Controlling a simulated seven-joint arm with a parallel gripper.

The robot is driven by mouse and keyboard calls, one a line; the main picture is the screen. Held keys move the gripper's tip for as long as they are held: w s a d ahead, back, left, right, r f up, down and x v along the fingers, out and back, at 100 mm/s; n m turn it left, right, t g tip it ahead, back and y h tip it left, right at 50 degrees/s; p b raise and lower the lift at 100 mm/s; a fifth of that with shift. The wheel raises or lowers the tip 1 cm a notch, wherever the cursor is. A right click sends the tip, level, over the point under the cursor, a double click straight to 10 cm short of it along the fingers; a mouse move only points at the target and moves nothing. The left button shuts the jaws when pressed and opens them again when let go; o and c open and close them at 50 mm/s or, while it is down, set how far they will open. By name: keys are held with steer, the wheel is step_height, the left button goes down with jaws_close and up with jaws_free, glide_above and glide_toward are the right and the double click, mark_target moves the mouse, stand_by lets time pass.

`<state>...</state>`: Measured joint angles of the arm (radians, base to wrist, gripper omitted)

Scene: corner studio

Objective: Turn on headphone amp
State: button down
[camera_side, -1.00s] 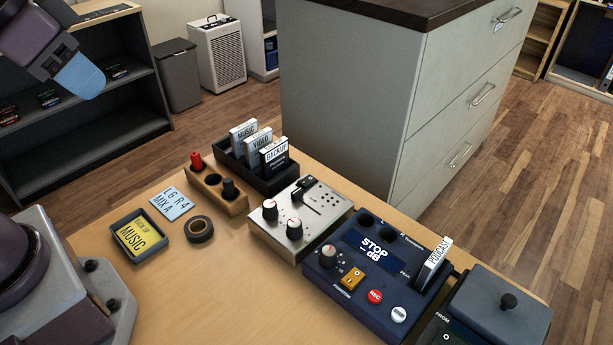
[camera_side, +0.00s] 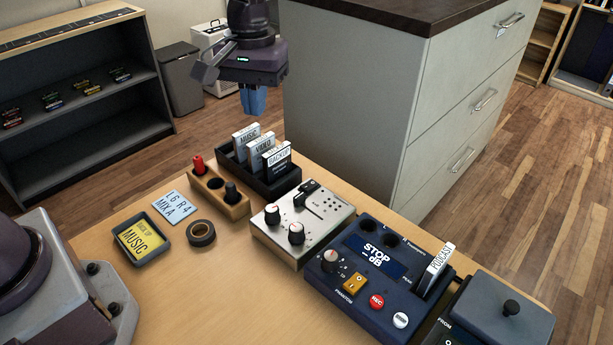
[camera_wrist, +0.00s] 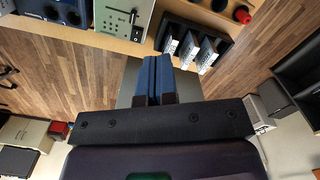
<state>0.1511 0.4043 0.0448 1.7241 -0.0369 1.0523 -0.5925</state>
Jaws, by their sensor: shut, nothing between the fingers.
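A silver box (camera_side: 300,232), which I take to be the headphone amp, sits on the desk in the side view. It has two black knobs with light caps at its front and a black switch (camera_side: 306,193) at its back. Part of its panel shows at the top of the wrist view (camera_wrist: 112,20), with a black switch on it. My gripper (camera_side: 253,112) is in the air beyond the desk's far edge, behind the card rack. Its blue fingers (camera_wrist: 154,62) are closed together and empty, apart from the amp.
A grey drawer cabinet (camera_side: 350,110) rises behind the desk.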

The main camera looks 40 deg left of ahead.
mark_target(306, 188)
steer(key=w+d+f+n+g, duration=0.1)
steer(key=w+d+f+n, duration=0.2)
steer(key=w+n, duration=0.6)
steer(key=shift+w+f+n, duration=0.4)
steer(key=shift+f+n, duration=0.8)
steer(key=shift+n, duration=0.4)
steer(key=shift+d, duration=0.1)
steer(key=f, duration=0.4)
steer(key=s+f, duration=0.1)
steer(key=f, duration=0.9)
steer(key=shift+s, duration=0.4)
steer(key=shift+s+f, duration=0.1)
steer(key=shift+f, duration=0.2)
